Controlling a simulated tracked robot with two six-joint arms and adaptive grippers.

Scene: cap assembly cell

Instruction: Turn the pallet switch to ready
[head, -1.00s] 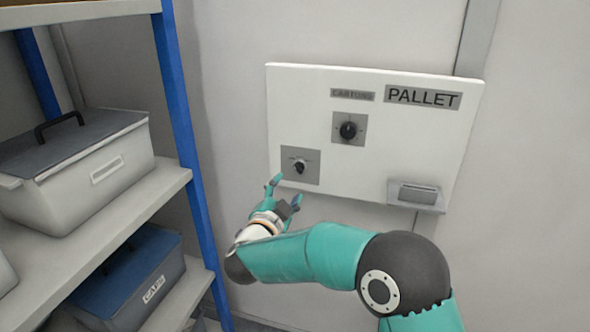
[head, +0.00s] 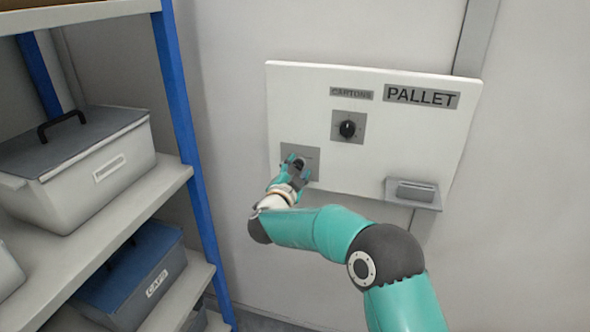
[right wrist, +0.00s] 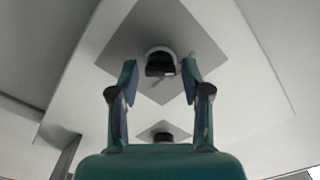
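The white switch panel (head: 400,140) on the wall bears a dark sign reading PALLET (head: 422,97). A dark knob (head: 299,163) sits on a grey square plate at its lower left. My right gripper (head: 298,167) is at this knob, fingers apart and one on each side. In the right wrist view the knob (right wrist: 160,64) shows between and just beyond the open fingertips (right wrist: 160,70); I see no firm contact. Any marks around this knob are mostly hidden by the fingers. My left gripper is not in view.
A second black knob (head: 347,128) is higher on the panel, below a CARTONS label (head: 352,94). A grey box-like fitting (head: 414,194) sticks out at the lower right. A blue-post shelf (head: 183,110) with lidded bins stands at the left.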

